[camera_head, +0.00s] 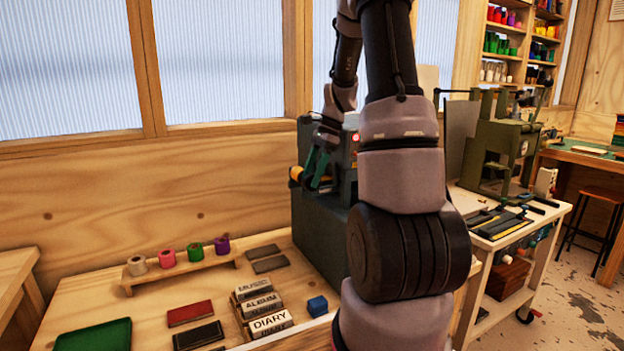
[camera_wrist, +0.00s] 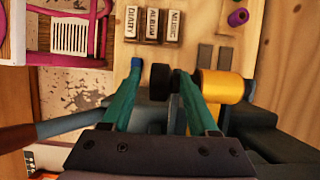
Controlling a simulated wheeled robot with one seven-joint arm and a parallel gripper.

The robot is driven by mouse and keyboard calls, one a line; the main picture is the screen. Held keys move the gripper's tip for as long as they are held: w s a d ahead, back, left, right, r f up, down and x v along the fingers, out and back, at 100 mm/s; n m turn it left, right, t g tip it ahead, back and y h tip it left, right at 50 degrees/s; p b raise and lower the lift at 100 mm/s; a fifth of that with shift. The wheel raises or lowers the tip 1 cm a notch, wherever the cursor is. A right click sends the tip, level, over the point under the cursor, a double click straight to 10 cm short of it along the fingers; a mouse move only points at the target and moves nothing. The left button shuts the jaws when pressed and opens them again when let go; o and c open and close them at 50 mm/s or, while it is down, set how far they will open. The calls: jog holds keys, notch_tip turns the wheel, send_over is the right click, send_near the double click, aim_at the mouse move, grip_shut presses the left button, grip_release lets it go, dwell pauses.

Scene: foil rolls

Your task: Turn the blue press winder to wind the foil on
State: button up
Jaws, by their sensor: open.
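The blue-grey press (camera_head: 322,225) stands on the bench, partly hidden behind my arm. A gold foil roll (camera_wrist: 222,87) is mounted on it, with its end also showing in the head view (camera_head: 298,174). A black round knob (camera_wrist: 160,77) sits left of the roll in the wrist view and looks in line with it; I take it for the winder. My gripper (camera_head: 317,166) is open at the press, its green fingers (camera_wrist: 160,72) on either side of the knob. The left finger stands apart from it. Whether the right finger touches is unclear.
An olive press (camera_head: 500,150) stands on a cart at right.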

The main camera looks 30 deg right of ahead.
notch_tip(320, 180, up, 9)
dwell(0.3)
